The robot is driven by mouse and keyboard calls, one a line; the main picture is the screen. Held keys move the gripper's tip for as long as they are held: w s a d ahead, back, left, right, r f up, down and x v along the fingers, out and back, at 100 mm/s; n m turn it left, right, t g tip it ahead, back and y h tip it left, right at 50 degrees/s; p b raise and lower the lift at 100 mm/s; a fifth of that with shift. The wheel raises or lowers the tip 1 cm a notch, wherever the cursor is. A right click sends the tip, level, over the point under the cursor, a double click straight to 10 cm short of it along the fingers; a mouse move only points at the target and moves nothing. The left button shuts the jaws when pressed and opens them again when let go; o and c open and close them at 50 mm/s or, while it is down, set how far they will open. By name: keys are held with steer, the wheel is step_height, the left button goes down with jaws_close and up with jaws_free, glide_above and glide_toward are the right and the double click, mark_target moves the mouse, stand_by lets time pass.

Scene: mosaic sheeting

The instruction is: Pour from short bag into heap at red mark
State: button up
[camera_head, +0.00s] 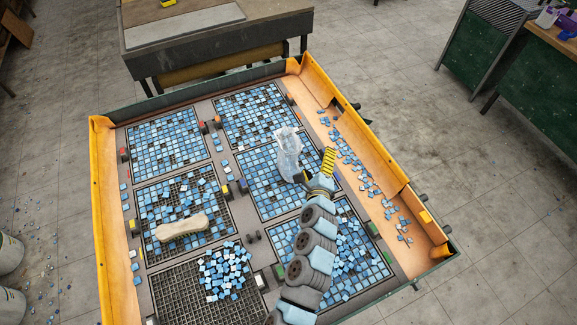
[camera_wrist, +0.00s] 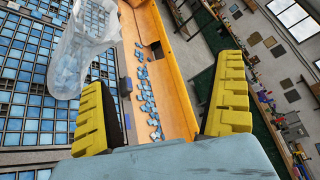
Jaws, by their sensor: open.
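A clear bag (camera_head: 288,152) stands upright on the middle right tile grid, just left of my gripper. It also shows in the wrist view (camera_wrist: 80,48), outside my left finger and apart from the space between the fingers; blue pieces show through its lower part. My gripper (camera_head: 314,171) is open with nothing between its yellow fingers (camera_wrist: 162,105). A heap of loose blue tiles (camera_head: 226,270) lies on the front left grid. A small red mark (camera_head: 123,154) sits at the left edge of the back left grid. I cannot tell which marker belongs to the heap.
A beige elongated bag (camera_head: 182,228) lies on the middle left grid among loose tiles. Orange walls (camera_head: 105,190) edge the table, with scattered tiles along the right side (camera_head: 350,158). A workbench (camera_head: 185,29) stands behind. Small coloured blocks sit between the grids.

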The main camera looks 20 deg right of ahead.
steer(key=m+y, duration=0.1)
steer(key=m+g+y+b, duration=0.1)
steer(key=m+y+b, duration=0.25)
steer(key=y, duration=0.35)
glide_toward(291, 139)
steer(key=shift+m, duration=0.45)
steer(key=shift+p+x, duration=0.55)
steer(key=shift+x, duration=1.6)
steer(key=shift+w+a+f, duration=0.1)
steer(key=shift+w+f, duration=0.15)
steer(key=shift+w, duration=0.25)
steer(key=shift+w, duration=0.1)
